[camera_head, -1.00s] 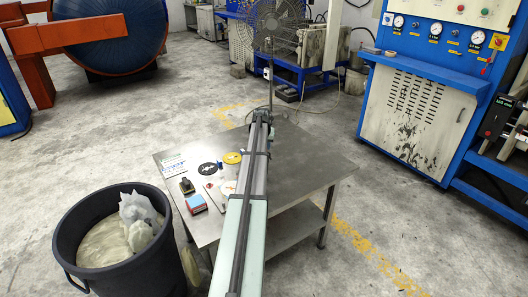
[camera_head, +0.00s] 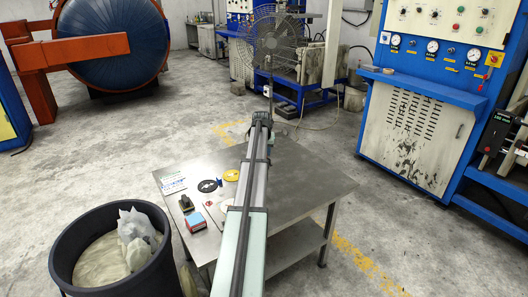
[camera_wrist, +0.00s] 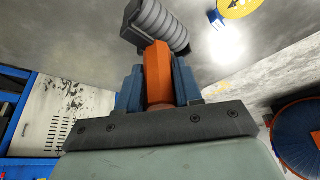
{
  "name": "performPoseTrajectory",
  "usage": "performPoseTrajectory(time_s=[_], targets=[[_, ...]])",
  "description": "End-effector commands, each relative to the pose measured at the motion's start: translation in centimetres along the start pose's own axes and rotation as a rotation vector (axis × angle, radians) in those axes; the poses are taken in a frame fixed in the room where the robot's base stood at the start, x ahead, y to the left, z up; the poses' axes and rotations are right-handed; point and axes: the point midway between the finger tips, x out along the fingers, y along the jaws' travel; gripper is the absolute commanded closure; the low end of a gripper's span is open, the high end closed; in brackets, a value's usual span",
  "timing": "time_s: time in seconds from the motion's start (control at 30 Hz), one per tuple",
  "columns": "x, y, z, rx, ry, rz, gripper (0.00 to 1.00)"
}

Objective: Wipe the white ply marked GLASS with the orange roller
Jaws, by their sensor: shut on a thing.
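In the wrist view my gripper (camera_wrist: 158,90) is shut on the orange handle (camera_wrist: 157,68) of the roller. The roller's grey ribbed head (camera_wrist: 160,22) sticks out beyond the fingers, over the grey tabletop, with no ply seen under it. In the head view my arm points away over the table and the gripper and roller cannot be made out. A yellow disc (camera_head: 231,175) and a black disc (camera_head: 208,186) lie left of the arm. A pale patch shows just beside the arm; I cannot read GLASS on anything.
The metal table (camera_head: 300,190) is bare right of my arm. A small blue item (camera_head: 219,182), a red-and-blue block (camera_head: 195,222), a dark-and-yellow item (camera_head: 186,203) and a printed white sheet (camera_head: 172,186) lie at its left. A black bin (camera_head: 68,248) stands at front left.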

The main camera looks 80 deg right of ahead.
Motion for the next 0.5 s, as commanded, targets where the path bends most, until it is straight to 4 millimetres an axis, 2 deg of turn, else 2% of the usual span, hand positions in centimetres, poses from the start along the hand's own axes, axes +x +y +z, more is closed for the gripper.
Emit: performPoseTrajectory(time_s=[0.03, 0.07, 0.4, 0.5], targets=[[-0.01, 0.0, -0.02, 0.0, 0.001, 0.0, 0.89], [-0.01, 0.0, -0.01, 0.0, 0.001, 0.0, 0.66], [-0.01, 0.0, -0.01, 0.0, 0.001, 0.0, 0.99], [-0.01, -0.15, -0.01, -0.001, 0.001, -0.001, 0.99]])
